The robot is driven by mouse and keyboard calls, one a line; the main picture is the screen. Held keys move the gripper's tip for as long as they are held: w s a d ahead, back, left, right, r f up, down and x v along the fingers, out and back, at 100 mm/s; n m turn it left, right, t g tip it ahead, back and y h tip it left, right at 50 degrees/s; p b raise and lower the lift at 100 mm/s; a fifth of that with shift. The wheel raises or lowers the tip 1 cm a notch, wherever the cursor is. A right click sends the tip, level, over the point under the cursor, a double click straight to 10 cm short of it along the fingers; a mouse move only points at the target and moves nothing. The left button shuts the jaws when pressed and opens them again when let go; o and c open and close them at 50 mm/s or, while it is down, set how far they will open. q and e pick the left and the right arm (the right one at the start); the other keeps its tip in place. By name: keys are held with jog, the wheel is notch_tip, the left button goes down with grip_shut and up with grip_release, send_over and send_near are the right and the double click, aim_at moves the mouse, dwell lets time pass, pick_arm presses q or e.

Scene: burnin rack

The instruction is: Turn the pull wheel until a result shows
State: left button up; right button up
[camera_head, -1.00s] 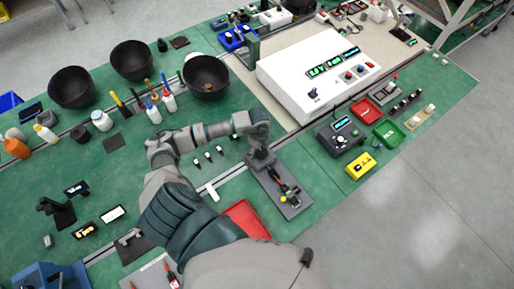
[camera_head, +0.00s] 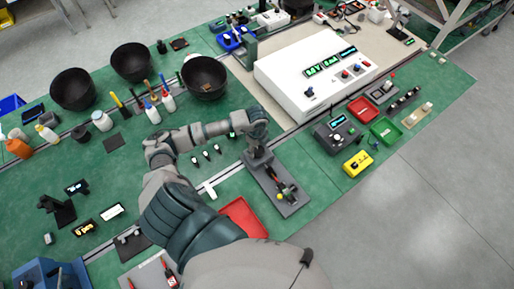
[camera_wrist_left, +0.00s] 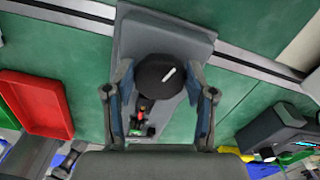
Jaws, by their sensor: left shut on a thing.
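A grey tester plate (camera_head: 292,210) lies on the green bench mat near the picture's middle. Its round black pull wheel (camera_wrist_left: 158,72) has a white mark and shows clearly in the left wrist view. My left gripper (camera_head: 258,150) reaches down over the plate's far end, with its fingers (camera_wrist_left: 160,93) on either side of the wheel, shut on it. The head view mostly hides the wheel behind the gripper. A red and green part (camera_wrist_left: 140,118) sits on the plate near the wheel. My right gripper is out of view.
A white console (camera_head: 310,80) with green-lit displays (camera_head: 330,62) stands behind; I cannot read them surely. A red tray (camera_head: 243,215) lies left of the plate. A dark meter (camera_head: 335,137) and a yellow box (camera_head: 357,163) stand to the right. Bowls and bottles are farther left.

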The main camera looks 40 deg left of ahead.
pick_arm(q)
jog(key=shift+d, duration=0.25)
jog(key=shift+m, duration=0.5)
jog(key=shift+f+m+b, duration=0.1)
jog(key=shift+m+b, duration=0.45)
jog(key=shift+m, duration=0.15)
jog(key=m+b, duration=0.1)
jog(key=m, duration=0.2)
jog(key=shift+w+d+b, duration=0.1)
jog(key=shift+d+b, duration=0.05)
jog(key=shift+b, duration=0.15)
jog(key=shift+f+m+b, duration=0.1)
jog(key=shift+m+b, duration=0.4)
jog(key=shift+m, duration=0.7)
jog(key=m+b, duration=0.2)
jog(key=m, duration=0.1)
jog(key=shift+d, duration=0.1)
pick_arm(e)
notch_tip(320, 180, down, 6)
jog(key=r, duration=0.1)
pick_arm(q)
jog(key=m+b, duration=0.1)
jog(key=m, duration=0.1)
jog(key=shift+m, duration=0.3)
jog(key=shift+m+b, duration=0.4)
jog(key=shift+m, duration=0.5)
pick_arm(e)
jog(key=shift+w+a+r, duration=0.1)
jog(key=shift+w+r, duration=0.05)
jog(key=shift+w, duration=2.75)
